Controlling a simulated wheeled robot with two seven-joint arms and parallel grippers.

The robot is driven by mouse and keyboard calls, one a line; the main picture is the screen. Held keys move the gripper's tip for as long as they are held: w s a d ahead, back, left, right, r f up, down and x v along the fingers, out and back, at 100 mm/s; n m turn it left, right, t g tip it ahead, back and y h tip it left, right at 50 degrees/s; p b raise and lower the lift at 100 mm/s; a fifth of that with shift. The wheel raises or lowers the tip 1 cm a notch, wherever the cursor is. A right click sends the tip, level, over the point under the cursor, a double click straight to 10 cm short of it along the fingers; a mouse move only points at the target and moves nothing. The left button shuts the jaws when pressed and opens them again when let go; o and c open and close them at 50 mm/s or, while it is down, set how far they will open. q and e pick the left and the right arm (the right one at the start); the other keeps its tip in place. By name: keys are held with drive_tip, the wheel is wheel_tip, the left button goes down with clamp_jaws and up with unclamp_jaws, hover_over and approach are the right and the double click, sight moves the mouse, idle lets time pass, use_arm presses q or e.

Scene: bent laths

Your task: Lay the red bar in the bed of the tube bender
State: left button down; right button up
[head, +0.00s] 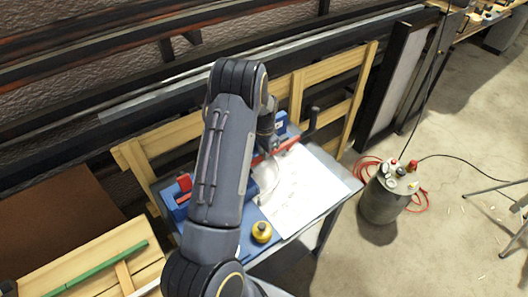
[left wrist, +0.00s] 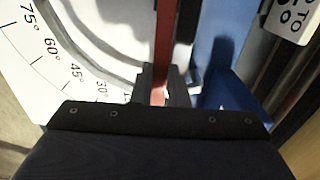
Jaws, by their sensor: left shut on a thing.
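The red bar (head: 288,144) shows in the head view as a short stretch beside my left wrist; my arm hides much of the rest. In the left wrist view the red bar (left wrist: 166,40) runs straight up the picture from between the fingers of my left gripper (left wrist: 162,82), which is shut on it. The tube bender (head: 280,122) is blue, with a white angle plate (head: 312,182) marked in degrees. The bar is over the bender, beside the curved scale; whether it touches the bed I cannot tell. My right gripper is out of view.
A yellow round knob (head: 261,232) is at the bender's front and a red part (head: 185,182) at its left. Wooden rails (head: 330,75) stand behind. A green bar (head: 105,264) lies on a wooden stand at lower left. A grey canister (head: 385,195) stands on the floor at right.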

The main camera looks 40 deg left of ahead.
use_arm(q)
drive_tip(key=c, duration=1.4)
unclamp_jaws()
drive_tip(key=shift+f, duration=0.1)
drive_tip(key=shift+r, duration=0.65)
wheel_tip(320, 180, up, 11)
drive_tip(key=s+d+r+n+t+h, duration=0.3)
drive_tip(key=s+d+r, duration=0.8)
drive_tip(key=s+r, duration=0.1)
drive_tip(key=s+d+f+n+t, duration=0.1)
drive_tip(key=s+d+n+t, duration=0.1)
drive_tip(key=s+d, duration=0.9)
drive_tip(key=s, duration=0.4)
drive_tip(key=shift+t+h, duration=0.3)
drive_tip(key=shift+h, duration=0.1)
